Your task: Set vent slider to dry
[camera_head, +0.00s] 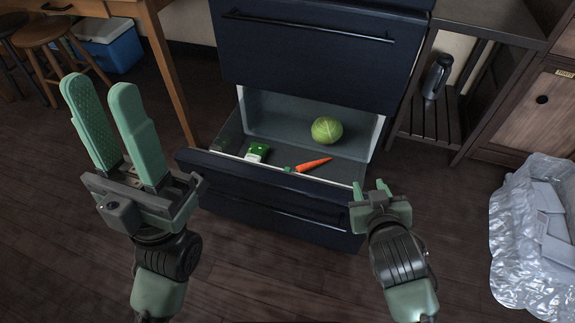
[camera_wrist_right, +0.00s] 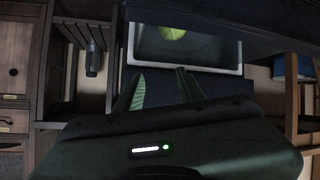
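The fridge's bottom drawer (camera_head: 275,181) is pulled open in the head view. Inside lie a round green cabbage (camera_head: 327,130), an orange carrot (camera_head: 314,164) and a small green-and-white item (camera_head: 257,152). I cannot make out a vent slider or its setting. My left gripper (camera_head: 98,86) is open and empty, raised left of the drawer. My right gripper (camera_head: 371,188) is close to the right end of the drawer front; touching or apart I cannot tell. The right wrist view shows its two fingers apart and empty (camera_wrist_right: 160,80), with the cabbage (camera_wrist_right: 172,33) beyond them.
A closed dark fridge drawer (camera_head: 312,50) with a bar handle is above. A shelf unit with a dark flask (camera_head: 437,77) stands right. A plastic-lined bin (camera_head: 535,235) is at far right. Stools (camera_head: 45,35) and a blue cooler (camera_head: 112,45) are at the upper left.

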